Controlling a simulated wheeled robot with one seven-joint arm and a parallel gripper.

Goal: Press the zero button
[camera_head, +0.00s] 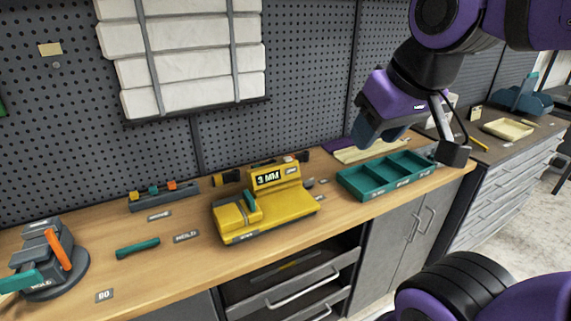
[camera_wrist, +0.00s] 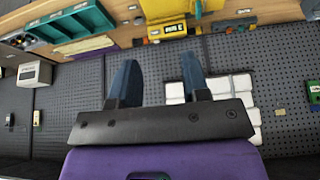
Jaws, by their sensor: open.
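A yellow gauge (camera_head: 262,210) with a display reading "3 MM" (camera_head: 268,179) stands in the middle of the wooden bench. A green part (camera_head: 249,200) sits on its left half. I cannot make out which part of it is the zero button. Part of the yellow gauge also shows at the top of the wrist view (camera_wrist: 165,9). My gripper (camera_head: 378,136) is up in the air, right of the gauge and above the teal tray. Its two dark blue fingers are apart and empty in the wrist view (camera_wrist: 156,66), touching nothing.
A teal compartment tray (camera_head: 385,178) lies right of the gauge. A green bar (camera_head: 138,248), a rack with small coloured pieces (camera_head: 163,196) and a grey device with an orange lever (camera_head: 45,262) are to the left. A pegboard wall (camera_head: 310,70) stands behind.

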